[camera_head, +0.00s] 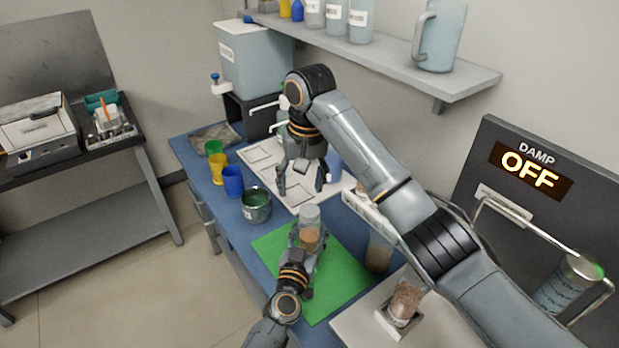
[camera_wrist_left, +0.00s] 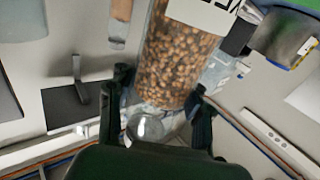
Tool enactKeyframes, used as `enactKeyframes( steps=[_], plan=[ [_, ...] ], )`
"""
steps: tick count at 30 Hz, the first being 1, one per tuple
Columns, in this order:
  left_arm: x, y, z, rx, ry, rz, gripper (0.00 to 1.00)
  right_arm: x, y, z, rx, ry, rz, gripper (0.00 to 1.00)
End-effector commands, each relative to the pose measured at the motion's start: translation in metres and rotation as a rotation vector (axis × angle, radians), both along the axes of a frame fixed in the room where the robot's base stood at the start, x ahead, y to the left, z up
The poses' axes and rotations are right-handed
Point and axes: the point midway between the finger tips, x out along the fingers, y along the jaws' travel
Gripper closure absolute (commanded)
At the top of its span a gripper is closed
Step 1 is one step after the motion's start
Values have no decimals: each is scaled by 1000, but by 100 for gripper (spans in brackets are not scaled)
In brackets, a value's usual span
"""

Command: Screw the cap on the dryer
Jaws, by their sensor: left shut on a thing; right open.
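My left gripper (camera_head: 307,238) is shut on a clear container of brown grains (camera_head: 309,234). It holds the container upright over the green mat (camera_head: 345,272). In the left wrist view the container (camera_wrist_left: 180,65) fills the middle between the dark fingers (camera_wrist_left: 158,118), with a white label near the top edge. I cannot tell whether this container is the dryer, and I cannot make out a separate cap. My right gripper (camera_head: 302,180) is open and points down above the white tray (camera_head: 262,152), behind the held container and apart from it. Nothing shows between its fingers.
Green, yellow and blue cups (camera_head: 217,170) and a metal pot (camera_head: 256,206) stand left of the mat. Another grain container (camera_head: 405,300) stands in a white holder at the front right. A clear vessel (camera_head: 379,250) stands by the mat. A black panel (camera_head: 545,165) reads DAMP OFF.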

Motion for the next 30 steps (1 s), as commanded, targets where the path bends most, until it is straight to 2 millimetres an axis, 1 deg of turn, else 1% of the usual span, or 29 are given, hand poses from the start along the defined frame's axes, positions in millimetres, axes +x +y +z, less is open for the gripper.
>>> enactKeyframes(
  steps=[1, 3, 17, 30],
  plan=[
    [0, 0, 1, 0, -1, 0, 100, 0, 0, 1, -10, -7, 98, 38],
    [0, 0, 1, 0, -1, 0, 100, 0, 0, 2, -23, -18, 242, 38],
    [0, 0, 1, -1, -2, 0, 100, 0, -3, 6, -96, -60, 1190, 38],
    [0, 0, 1, -1, -2, 0, 100, 1, -10, 9, -126, -82, 2079, 38]
  ],
)
